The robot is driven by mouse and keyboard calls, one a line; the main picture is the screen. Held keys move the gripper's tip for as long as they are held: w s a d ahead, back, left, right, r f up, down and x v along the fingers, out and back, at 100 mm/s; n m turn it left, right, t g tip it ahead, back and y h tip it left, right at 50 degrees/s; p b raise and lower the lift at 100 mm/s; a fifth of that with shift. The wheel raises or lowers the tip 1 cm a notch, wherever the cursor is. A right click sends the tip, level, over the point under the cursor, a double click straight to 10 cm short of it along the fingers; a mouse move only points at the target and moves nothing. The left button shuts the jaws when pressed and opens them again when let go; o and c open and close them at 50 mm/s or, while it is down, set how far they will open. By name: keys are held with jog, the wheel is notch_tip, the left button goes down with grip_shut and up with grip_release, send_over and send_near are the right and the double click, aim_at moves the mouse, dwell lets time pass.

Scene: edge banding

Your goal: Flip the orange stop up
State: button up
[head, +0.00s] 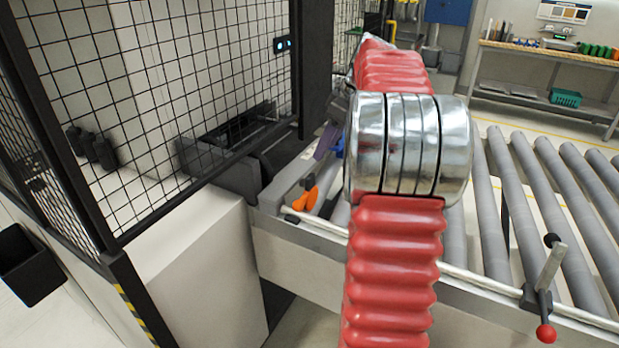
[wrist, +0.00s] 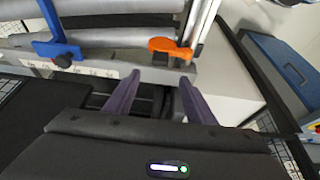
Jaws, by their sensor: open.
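The orange stop (head: 305,199) sits at the near left corner of the roller table, by its end rail. In the wrist view the orange stop (wrist: 171,47) lies crosswise beside a pale rail, just beyond the fingertips. I cannot tell its exact tilt. My gripper (wrist: 160,77) has two purple fingers, spread apart with nothing between them. The tips point toward the stop and appear apart from it. In the head view a purple finger of my gripper (head: 326,142) shows beside my red arm, which hides the rest.
A blue bracket with a dark knob (wrist: 56,45) stands left of the stop. Grey rollers (head: 520,190) stretch right. A black mesh fence (head: 215,75) stands at left, by a white cabinet (head: 200,265).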

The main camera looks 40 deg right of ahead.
aim_at(310, 176)
jog(key=x, duration=1.3)
jog(key=shift+s+f, duration=0.1)
jog(key=shift+s, duration=0.05)
jog(key=shift+c, duration=0.5)
grip_shut()
jog(key=shift+a, duration=0.3)
jog(key=shift+d, duration=0.2)
